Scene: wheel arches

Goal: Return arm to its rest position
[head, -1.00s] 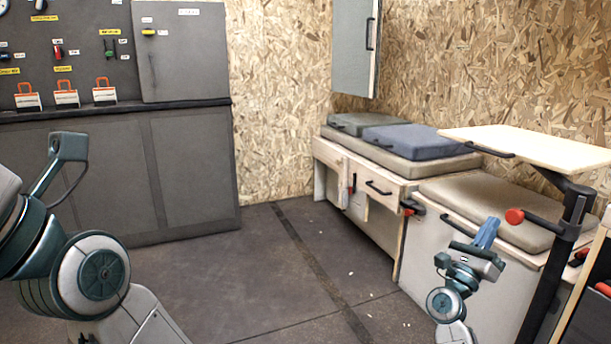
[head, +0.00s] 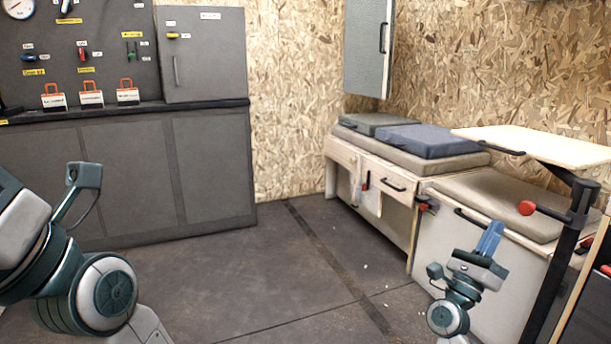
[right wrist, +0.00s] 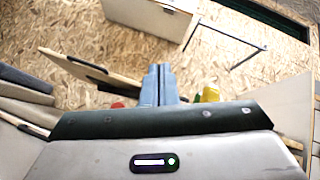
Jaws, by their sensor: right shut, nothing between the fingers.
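My right gripper (head: 491,238) is at the lower right of the head view, pointing up, in front of the bench. Its blue fingers are together and empty. The same fingers show in the right wrist view (right wrist: 159,84), closed side by side with nothing between them. My left arm comes in at the left edge of the head view. Its gripper is out of the picture.
A wooden bench with cushions (head: 455,187) runs along the right wall. A pale tabletop (head: 545,147) on a black post with a red knob (head: 527,208) stands close to my right gripper. A grey cabinet (head: 120,170) stands at left. The middle floor (head: 260,275) is clear.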

